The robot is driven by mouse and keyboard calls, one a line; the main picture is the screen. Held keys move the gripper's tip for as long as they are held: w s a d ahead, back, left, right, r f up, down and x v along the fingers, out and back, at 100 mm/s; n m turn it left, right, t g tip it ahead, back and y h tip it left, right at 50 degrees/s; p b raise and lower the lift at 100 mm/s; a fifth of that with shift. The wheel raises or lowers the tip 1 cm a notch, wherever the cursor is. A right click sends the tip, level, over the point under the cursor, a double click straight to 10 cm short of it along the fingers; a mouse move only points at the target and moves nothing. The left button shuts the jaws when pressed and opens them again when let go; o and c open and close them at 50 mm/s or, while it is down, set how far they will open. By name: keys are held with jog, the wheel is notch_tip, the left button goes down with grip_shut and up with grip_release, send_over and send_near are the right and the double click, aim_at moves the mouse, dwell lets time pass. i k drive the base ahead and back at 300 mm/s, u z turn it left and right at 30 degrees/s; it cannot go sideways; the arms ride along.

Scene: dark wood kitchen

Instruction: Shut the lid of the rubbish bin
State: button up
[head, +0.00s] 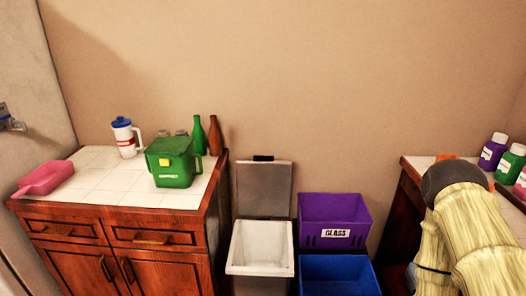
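The rubbish bin (261,272) stands on the floor in the middle of the head view, just right of the left cabinet. It is a grey bin with a pale inner liner and looks empty. Its grey lid (264,189) is open and stands upright behind the opening, near the wall, with a small black piece at its top edge. My arm, in a pale yellow cover, shows at the lower right, apart from the bin. My gripper is not in view.
A purple box labelled GLASS (334,209) and a blue box (338,276) stand right of the bin. The left cabinet (125,190) holds a green compost caddy (173,165), bottles (197,135), a white jug (124,140) and a pink scoop (46,178). The right counter holds several small bottles (493,151).

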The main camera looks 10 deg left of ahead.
aim_at(264, 184)
jog(key=u, duration=0.65)
jog(key=i, duration=0.85)
jog(key=u, duration=0.75)
